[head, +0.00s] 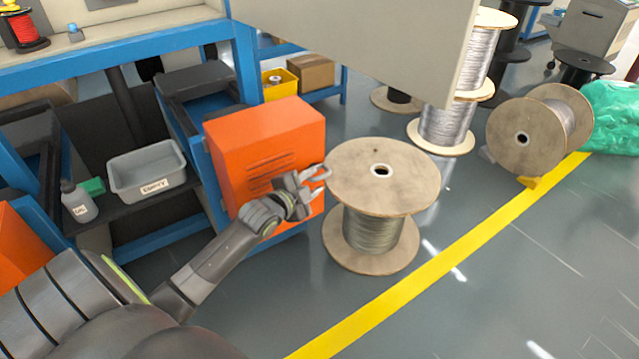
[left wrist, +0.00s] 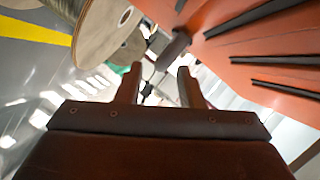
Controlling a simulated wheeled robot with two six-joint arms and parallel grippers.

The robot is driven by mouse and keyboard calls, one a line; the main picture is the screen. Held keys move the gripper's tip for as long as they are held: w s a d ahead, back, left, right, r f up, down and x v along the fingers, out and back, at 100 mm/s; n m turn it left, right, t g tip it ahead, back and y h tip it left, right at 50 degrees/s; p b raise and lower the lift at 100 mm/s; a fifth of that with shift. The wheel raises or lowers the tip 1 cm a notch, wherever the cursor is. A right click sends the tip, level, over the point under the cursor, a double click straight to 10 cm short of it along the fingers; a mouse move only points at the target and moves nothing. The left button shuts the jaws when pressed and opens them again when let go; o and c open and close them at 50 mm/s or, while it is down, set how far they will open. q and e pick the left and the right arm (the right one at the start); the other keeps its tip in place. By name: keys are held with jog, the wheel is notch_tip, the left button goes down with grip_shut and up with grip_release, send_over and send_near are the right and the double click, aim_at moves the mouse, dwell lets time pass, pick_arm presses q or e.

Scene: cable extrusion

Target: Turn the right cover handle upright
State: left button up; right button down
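The orange cover (head: 268,132) stands in front of the blue bench, with dark slots on its front face. In the left wrist view its orange face (left wrist: 270,50) fills the upper right. A dark, bar-like part (left wrist: 175,47), possibly the cover handle, sticks out from that face beyond my fingertips. My left gripper (head: 320,184) is in front of the cover's right part, its fingers apart and pointing right. The left wrist view (left wrist: 158,72) shows the two fingers spread with nothing between them. The handle cannot be made out in the head view. My right gripper is out of view.
A large wooden cable spool (head: 350,175) stands upright just right of my left gripper. More spools (head: 525,135) are behind it. A grey bin (head: 148,170) and a bottle (head: 78,202) sit on the shelf at left. Open floor with a yellow line (head: 440,270) lies at right.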

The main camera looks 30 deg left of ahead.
aim_at(316, 180)
pick_arm(q)
jog(key=shift+b+x, duration=0.5)
jog(key=shift+x, duration=1.4)
jog(key=shift+c, duration=0.2)
grip_shut()
